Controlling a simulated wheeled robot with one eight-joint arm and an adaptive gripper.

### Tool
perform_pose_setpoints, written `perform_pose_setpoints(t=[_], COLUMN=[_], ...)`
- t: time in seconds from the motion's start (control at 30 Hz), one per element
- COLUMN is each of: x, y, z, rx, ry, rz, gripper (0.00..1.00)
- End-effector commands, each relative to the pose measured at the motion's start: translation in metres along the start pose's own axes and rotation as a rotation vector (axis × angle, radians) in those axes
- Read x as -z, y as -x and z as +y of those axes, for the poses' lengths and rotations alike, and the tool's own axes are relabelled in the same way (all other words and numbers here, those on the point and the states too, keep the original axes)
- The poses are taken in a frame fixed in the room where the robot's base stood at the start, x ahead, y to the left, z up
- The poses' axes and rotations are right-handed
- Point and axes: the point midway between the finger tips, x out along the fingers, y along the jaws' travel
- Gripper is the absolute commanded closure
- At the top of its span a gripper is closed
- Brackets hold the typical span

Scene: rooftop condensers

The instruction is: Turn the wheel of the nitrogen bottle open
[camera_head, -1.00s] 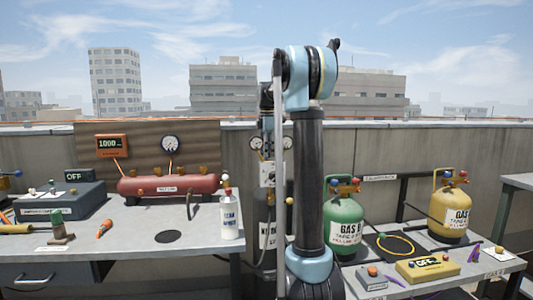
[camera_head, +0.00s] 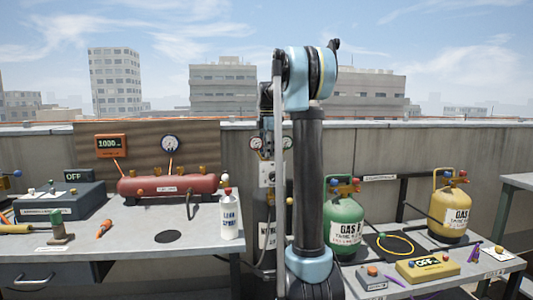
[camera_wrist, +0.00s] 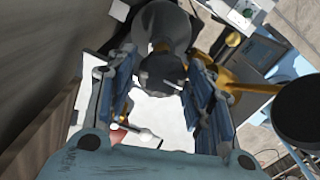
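The nitrogen bottle (camera_head: 267,238) stands behind the bench gap in the head view, mostly covered by my arm; only part of its white label shows. Two round gauges (camera_head: 257,143) sit above it. Its wheel cannot be made out in the head view. In the wrist view, a dark grey rounded piece (camera_wrist: 165,68), perhaps the wheel, lies between the fingers, with a larger dark cylinder (camera_wrist: 168,25) beyond it. My gripper (camera_wrist: 160,62) has its two fingers apart, on either side of the grey piece. Firm contact cannot be seen. The head view hides the gripper behind my arm.
The left bench carries a red manifold tank (camera_head: 168,186) and a white spray bottle (camera_head: 230,215). The right bench holds a green gas bottle (camera_head: 344,225), a yellow gas bottle (camera_head: 452,207) and a yellow meter (camera_head: 428,268). A parapet wall (camera_head: 400,150) runs behind.

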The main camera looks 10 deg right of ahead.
Motion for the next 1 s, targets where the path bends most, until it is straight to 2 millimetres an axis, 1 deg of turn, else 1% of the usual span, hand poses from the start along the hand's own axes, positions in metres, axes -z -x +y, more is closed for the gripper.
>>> perform_pose_setpoints(t=[0.37,0.47,0.57,0.63,0.9,1.0], x=[0.001,0.001,0.001,0.001,0.0,0.0], y=[0.0,0.004,0.015,0.026,0.075,0.091], z=[-0.001,-0.001,-0.001,-0.001,0.0,0.0], rx=[0.003,0.003,0.004,0.004,0.004,0.004], ry=[0.0,0.0,0.0,0.0,0.0,0.0], rz=[0.002,0.002,0.003,0.003,0.002,0.002], gripper=[0.38,0.38,0.38,0.38,0.38,0.38])
